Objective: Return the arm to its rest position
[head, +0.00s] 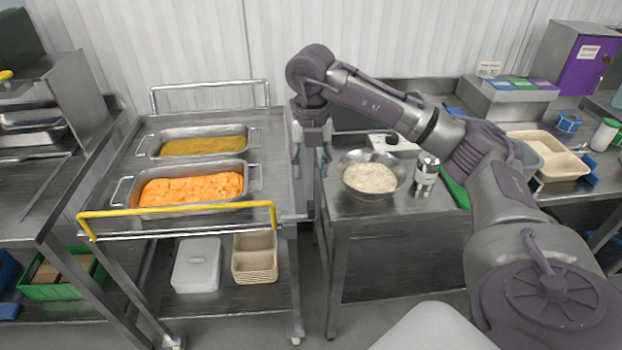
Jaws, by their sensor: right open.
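My right arm comes in from the right and reaches over the steel table (345,212). My right gripper (312,165) points down, open and empty, above the gap between the trolley (285,187) and the table. It is just left of a steel bowl of rice (370,192) and apart from it. My left gripper is not in view.
On the trolley are a tray of orange food (190,189) and a tray of yellow food (204,146). A yellow rail (180,212) runs along its front. A bottle (424,176) stands beside the bowl. Beige containers (562,163) and a purple box (588,58) are farther right.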

